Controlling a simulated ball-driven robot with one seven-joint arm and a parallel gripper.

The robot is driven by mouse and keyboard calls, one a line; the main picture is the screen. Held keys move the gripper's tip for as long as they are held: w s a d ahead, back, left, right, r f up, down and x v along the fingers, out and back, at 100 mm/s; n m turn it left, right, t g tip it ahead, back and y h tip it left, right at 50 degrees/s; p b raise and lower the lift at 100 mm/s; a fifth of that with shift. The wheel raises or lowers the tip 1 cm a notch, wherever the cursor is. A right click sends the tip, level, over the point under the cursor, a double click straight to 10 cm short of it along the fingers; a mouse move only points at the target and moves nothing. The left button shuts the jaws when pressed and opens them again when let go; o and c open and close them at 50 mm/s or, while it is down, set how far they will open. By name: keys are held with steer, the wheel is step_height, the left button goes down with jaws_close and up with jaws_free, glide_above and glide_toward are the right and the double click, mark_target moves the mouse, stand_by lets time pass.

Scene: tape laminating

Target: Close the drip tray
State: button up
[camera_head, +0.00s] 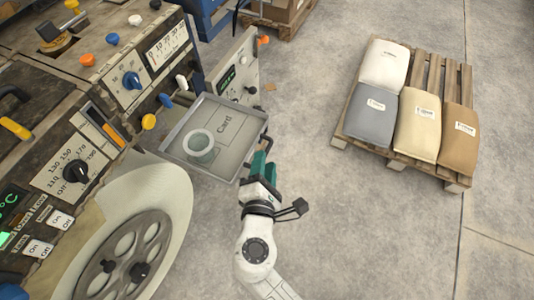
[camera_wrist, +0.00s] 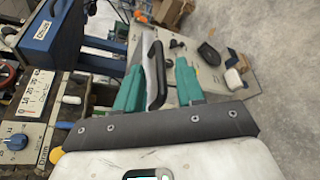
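The drip tray (camera_head: 232,150) is a shallow grey metal tray sticking out from the machine's side in the head view. It is marked "Card" and a pale ring-shaped item (camera_head: 199,143) lies in it. Its black handle (camera_head: 267,141) is on the right edge, partly hidden by my gripper (camera_head: 262,160). In the wrist view the handle (camera_wrist: 157,72) stands between the green fingers of my gripper (camera_wrist: 158,82). The fingers are spread on either side of the handle, and a gap shows on the right. I cannot tell whether the left finger touches it.
The machine (camera_head: 120,80) with dials, knobs and a large wheel (camera_head: 125,262) fills the left. A control panel (camera_head: 238,75) stands behind the tray. A wooden pallet (camera_head: 456,186) with several sacks is at the upper right. The concrete floor between is clear.

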steer(key=shift+x, duration=1.7)
steer(key=shift+c, duration=0.5)
jaws_close()
